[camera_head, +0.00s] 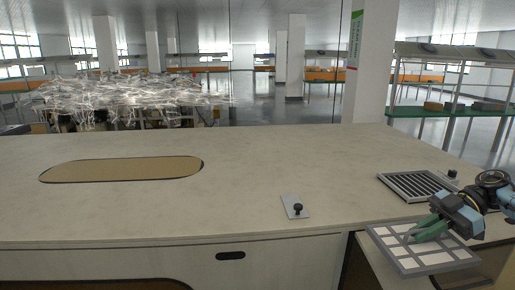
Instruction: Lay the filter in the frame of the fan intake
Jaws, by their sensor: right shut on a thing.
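The filter (433,261) is a flat grey-framed panel with pale square cells. It is at the lower right of the head view, by the front edge of the worktop. My right gripper (418,236) has green fingers and is shut on the filter; the fingers cover part of it. The fan intake (415,184) is a dark slatted grille in a frame, set on the worktop behind the filter. The filter is apart from it, nearer to me. My left gripper is not in view.
A small plate with a black knob (297,208) lies on the worktop (200,212) left of the filter. Another dark knob (452,174) is by the intake's far right corner. A tan oval inset (125,169) is at the left. The middle of the worktop is clear.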

